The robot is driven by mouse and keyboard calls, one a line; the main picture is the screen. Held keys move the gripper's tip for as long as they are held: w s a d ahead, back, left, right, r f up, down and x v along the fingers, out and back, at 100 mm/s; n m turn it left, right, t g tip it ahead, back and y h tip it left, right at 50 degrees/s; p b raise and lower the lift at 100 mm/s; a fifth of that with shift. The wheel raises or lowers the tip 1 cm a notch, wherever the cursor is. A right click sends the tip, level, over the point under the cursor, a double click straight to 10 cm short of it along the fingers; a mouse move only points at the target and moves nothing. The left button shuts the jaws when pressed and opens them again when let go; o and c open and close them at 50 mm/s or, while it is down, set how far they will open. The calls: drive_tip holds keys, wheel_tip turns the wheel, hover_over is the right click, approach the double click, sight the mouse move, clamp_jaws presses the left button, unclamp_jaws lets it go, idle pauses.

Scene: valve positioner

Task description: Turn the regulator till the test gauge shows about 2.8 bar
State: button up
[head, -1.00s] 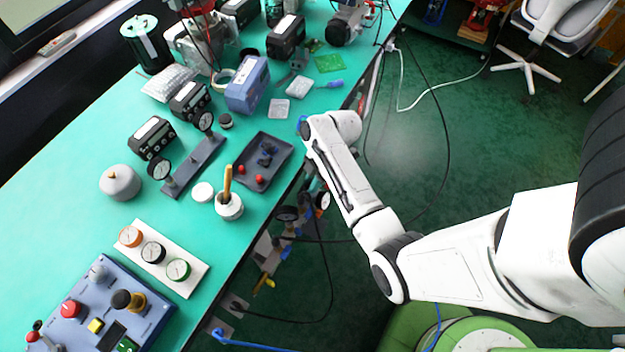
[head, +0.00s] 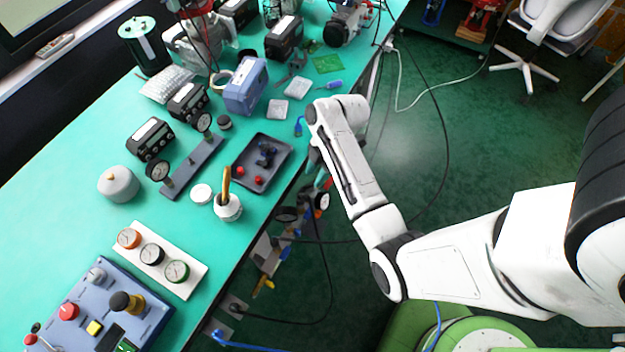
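A blue control panel (head: 140,318) lies at the lower left of the bench. A white plate (head: 195,281) next to the panel holds an orange-rimmed gauge (head: 129,238), a black-rimmed gauge (head: 152,254) and a green-rimmed gauge (head: 177,271). I cannot tell which is the test gauge, and the dials are too small to read.
A dark tray (head: 241,179) with small parts, a white pot (head: 228,209) with an upright handle, and a grey bar (head: 196,168) with two small gauges stand mid-bench. A grey round canister (head: 118,184) is left. Bare bench lies left of the canister.

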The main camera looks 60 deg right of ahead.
drive_tip(key=v, duration=0.6)
drive_tip(key=shift+r, duration=0.15)
idle(0.3)
drive_tip(key=s+a+m+g+h, duration=0.1)
drive_tip(key=s+a+m+h, duration=0.3)
drive_tip(key=s+a+m, duration=0.8)
drive_tip(key=a+r+m, duration=0.1)
drive_tip(key=a, duration=0.1)
drive_tip(key=shift+a, duration=0.4)
idle(1.3)
